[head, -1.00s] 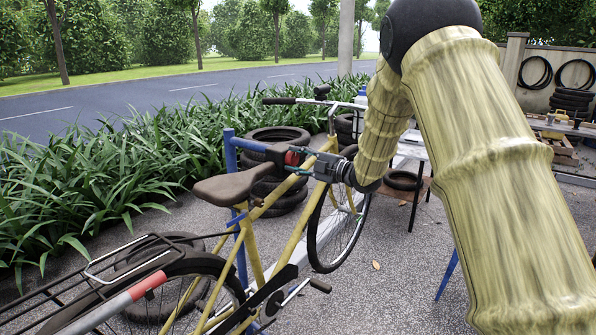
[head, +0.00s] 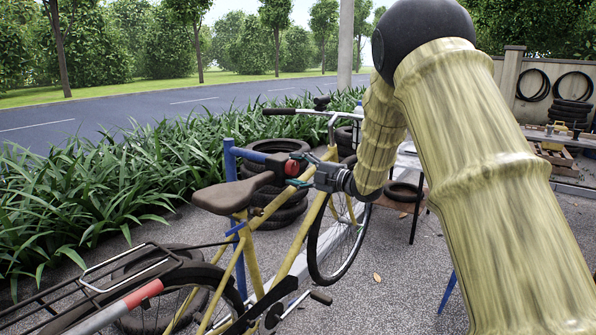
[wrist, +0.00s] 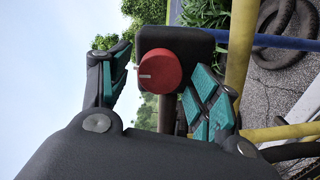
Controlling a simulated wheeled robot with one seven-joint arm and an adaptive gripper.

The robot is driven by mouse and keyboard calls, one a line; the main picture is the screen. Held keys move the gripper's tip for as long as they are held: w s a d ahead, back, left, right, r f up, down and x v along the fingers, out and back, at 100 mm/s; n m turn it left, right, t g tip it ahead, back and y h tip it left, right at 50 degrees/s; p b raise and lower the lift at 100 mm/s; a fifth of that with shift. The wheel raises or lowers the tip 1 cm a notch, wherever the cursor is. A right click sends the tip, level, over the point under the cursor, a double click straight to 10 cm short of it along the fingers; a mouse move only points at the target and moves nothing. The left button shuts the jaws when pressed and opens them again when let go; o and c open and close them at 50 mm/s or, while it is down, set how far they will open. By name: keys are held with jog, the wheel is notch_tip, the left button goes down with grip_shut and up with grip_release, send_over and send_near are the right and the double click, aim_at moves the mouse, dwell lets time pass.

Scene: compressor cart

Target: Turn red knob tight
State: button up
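The red knob (head: 292,168) sits at the end of a dark clamp head (head: 280,162) on the blue stand, by the bicycle's top tube. In the wrist view the round knob (wrist: 160,72) faces me, with a short white mark near its left edge. My gripper (head: 303,177) is just right of the knob in the head view. In the wrist view my gripper (wrist: 156,64) is open, with one teal-padded finger left of the knob and the other to its right and lower. A gap shows on the left; contact on the right is unclear.
The yellow bicycle (head: 305,225) stands close around the clamp, with its brown saddle (head: 232,193) to the left. The blue stand post (head: 231,155) rises behind. Stacked tyres (head: 285,205) lie behind the frame.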

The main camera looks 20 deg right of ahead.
jog(key=v, duration=1.2)
dwell(0.5)
